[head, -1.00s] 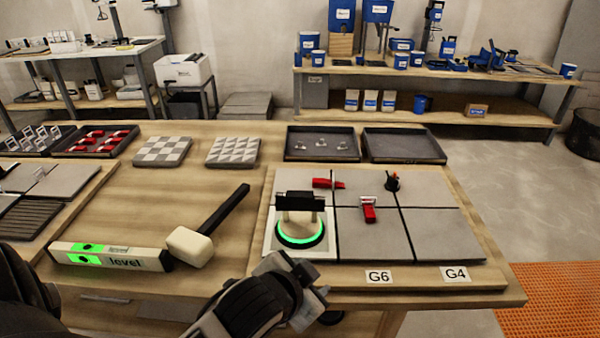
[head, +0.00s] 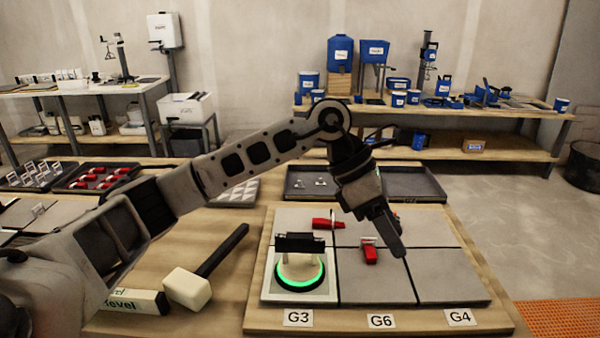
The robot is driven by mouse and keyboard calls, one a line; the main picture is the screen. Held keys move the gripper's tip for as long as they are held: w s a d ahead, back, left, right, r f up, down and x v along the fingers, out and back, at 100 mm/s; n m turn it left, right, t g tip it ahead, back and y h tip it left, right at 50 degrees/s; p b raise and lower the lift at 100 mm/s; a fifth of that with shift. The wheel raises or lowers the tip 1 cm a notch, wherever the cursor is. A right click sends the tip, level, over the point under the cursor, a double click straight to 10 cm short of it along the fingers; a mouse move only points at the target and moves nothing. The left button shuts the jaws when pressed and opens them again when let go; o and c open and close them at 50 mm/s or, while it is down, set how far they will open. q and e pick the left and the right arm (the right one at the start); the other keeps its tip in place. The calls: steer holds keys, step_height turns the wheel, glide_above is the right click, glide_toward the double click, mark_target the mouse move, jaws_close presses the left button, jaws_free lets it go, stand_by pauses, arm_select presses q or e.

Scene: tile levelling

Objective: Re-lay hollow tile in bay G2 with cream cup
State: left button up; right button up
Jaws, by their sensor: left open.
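The tile panel (head: 437,234) holds grey tiles in two rows of three. A cream suction cup (head: 299,268) with a black handle and a glowing green ring sits upright at the front left, inside a pale frame. No G2 label can be read; G3, G6 and G4 show along the front edge. My left gripper (head: 391,236) is open, pointing down over the right part of the panel, apart from the cup. One finger hides most of the other. My right gripper is not in view.
A white-headed mallet (head: 188,288) and a level (head: 140,300) lie left of the panel. Dark trays (head: 415,184) stand behind it.

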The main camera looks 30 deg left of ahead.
mark_target(300, 235)
arm_select(q)
steer(key=a+r+n+y, duration=0.15)
steer(key=a+y, duration=0.25)
steer(key=a, duration=0.5)
steer(key=a+r+y, duration=0.3)
steer(key=a, duration=0.5)
steer(key=f, duration=1)
steer(key=f+p, duration=0.1)
steer(key=f, duration=0.5)
steer(key=shift+w, duration=0.3)
jaws_close()
